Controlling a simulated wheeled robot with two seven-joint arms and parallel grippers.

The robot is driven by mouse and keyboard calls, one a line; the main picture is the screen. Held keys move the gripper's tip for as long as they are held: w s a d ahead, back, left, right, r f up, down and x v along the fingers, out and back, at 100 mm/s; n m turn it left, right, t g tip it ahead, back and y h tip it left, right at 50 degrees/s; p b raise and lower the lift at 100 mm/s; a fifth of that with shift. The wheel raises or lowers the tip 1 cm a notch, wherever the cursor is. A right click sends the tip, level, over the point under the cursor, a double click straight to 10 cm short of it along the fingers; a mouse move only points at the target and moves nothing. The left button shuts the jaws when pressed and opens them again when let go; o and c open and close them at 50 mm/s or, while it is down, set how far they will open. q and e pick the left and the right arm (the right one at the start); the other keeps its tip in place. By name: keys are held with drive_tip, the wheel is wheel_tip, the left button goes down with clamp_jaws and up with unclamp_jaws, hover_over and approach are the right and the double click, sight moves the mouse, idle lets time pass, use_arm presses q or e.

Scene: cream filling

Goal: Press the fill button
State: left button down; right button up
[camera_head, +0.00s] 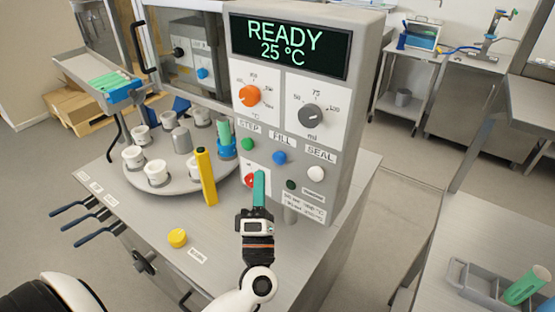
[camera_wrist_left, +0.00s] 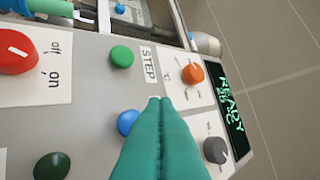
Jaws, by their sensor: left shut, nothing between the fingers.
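The blue fill button (camera_head: 279,158) sits under the FILL label (camera_head: 283,140) on the grey control panel, between the green STEP button (camera_head: 247,144) and the white SEAL button (camera_head: 316,174). My left gripper (camera_head: 260,174) has teal fingers that are shut and empty, pointing up at the panel just below and left of the blue button. In the left wrist view the shut fingertips (camera_wrist_left: 160,101) lie beside the blue button (camera_wrist_left: 127,121) and cover part of its edge. I cannot tell whether they touch the panel. The FILL label is hidden there. My right gripper is not in view.
The display (camera_head: 290,47) reads READY, 25 °C. An orange knob (camera_head: 249,96) and a grey knob (camera_head: 311,116) sit above the buttons. A red switch (camera_head: 250,181) is close beside my fingers. A turntable with white cups (camera_head: 155,171) and a yellow upright piece (camera_head: 206,177) stand left.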

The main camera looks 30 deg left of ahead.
sight(280, 158)
use_arm(q)
drive_tip(key=shift+w+d, duration=0.15)
drive_tip(key=shift+w, duration=1.65)
drive_tip(key=shift+w, duration=0.1)
idle(0.6)
drive_tip(key=shift+w, duration=0.35)
